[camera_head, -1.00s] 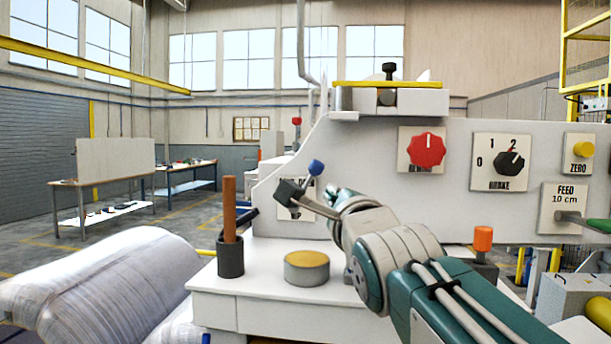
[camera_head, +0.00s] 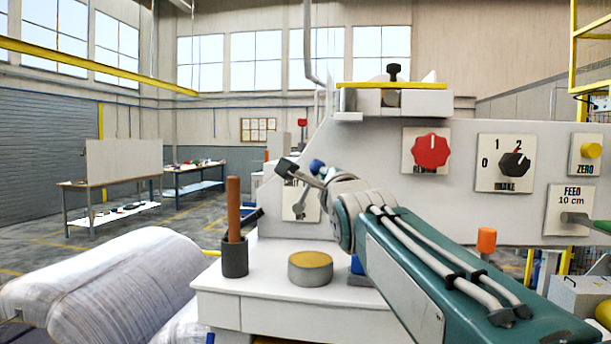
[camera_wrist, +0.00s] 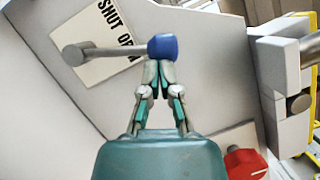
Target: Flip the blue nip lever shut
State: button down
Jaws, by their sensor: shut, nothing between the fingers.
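The blue nip lever has a blue knob (camera_head: 317,166) on a grey shaft. It leans up and slightly right from its pivot on a pale plate (camera_head: 301,206) in the head view. In the wrist view, the blue knob (camera_wrist: 163,46) and grey shaft cross the plate (camera_wrist: 100,42), which reads "SHUT OP", the rest hidden. The lever tilts toward the "OP" side. My gripper (camera_wrist: 158,66) is shut and empty, its fingertips right against or just short of the knob, on its "OP" side. Contact is unclear.
A red knob (camera_head: 430,150) and a black selector (camera_head: 514,163) sit on the panel to the right. On the ledge below stand a dark cup with a brown stick (camera_head: 234,255) and a yellow-topped disc (camera_head: 310,267). A wrapped roll (camera_head: 110,275) lies at left.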

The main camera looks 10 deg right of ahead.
jog(key=shift+w+d+f, duration=0.15)
jog(key=shift+d+f, duration=0.05)
jog(key=shift+f, duration=0.05)
jog(key=shift+w+a+r+n+g, duration=0.3)
jog(key=shift+a+r+n, duration=0.15)
jog(key=shift+n, duration=0.35)
jog(key=shift+w+a+r+n+g, duration=0.25)
jog(key=shift+r+n, duration=0.25)
jog(key=shift+n, duration=0.3)
jog(key=n, duration=0.1)
jog(key=a+r+n+g, duration=0.1)
jog(key=shift+w+n, duration=0.35)
jog(key=shift+n, duration=0.05)
jog(key=shift+w+a+r+n+g, duration=0.2)
jog(key=shift+a+n+g, duration=0.15)
jog(key=shift+a+n, duration=0.15)
jog(key=shift+w+a+r+n+g, duration=0.15)
jog(key=shift+a+n+g, duration=0.2)
jog(key=shift+n, duration=0.25)
